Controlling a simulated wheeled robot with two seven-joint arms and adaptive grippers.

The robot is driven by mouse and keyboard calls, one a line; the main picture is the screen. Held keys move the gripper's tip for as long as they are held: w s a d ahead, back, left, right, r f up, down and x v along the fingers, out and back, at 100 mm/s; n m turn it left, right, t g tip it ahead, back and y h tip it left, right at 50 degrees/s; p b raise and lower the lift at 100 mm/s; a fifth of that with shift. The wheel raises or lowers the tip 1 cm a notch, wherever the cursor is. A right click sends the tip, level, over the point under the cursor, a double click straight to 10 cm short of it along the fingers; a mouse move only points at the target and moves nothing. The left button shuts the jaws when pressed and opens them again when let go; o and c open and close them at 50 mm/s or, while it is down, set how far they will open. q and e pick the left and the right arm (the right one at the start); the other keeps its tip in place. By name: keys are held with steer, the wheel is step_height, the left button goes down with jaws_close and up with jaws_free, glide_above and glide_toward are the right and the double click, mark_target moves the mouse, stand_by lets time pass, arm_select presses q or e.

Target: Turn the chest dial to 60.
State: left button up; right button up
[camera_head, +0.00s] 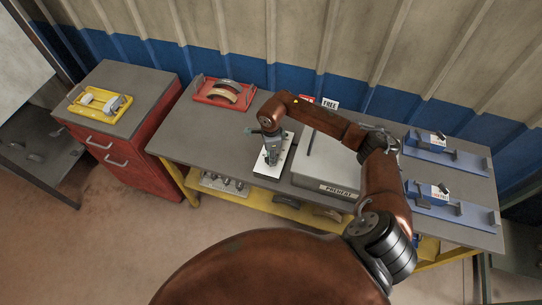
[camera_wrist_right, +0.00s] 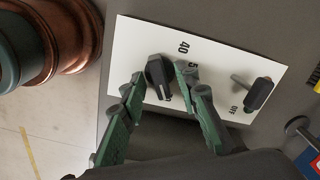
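The chest dial (camera_wrist_right: 160,72) is a dark knob on a white panel (camera_wrist_right: 215,60) with the number 40 and part of another number by it; other marks are hidden. My right gripper (camera_wrist_right: 160,74) has its green fingers on either side of the knob, with narrow gaps that look open. In the head view my right gripper (camera_head: 271,150) points down over the white panel (camera_head: 265,170), hiding the dial. My left gripper is not in view.
A dark switch (camera_wrist_right: 260,93) marked OFF stands on the same panel. A red tray (camera_head: 222,101) with curved shoes is at the back left of the workbench. Blue fixtures (camera_head: 455,205) stand at right. A red cabinet (camera_head: 135,165) holds a yellow tray (camera_head: 82,108).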

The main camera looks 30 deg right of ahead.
jaws_close()
stand_by(0.3)
steer(key=shift+w+f+n+b, duration=0.1)
steer(key=shift+f+n+b, duration=0.05)
steer(key=shift+n+b, duration=1.95)
steer(key=shift+b, duration=0.1)
steer(key=shift+n+b, duration=1.45)
steer(key=shift+n, duration=0.45)
steer(key=shift+r, duration=0.2)
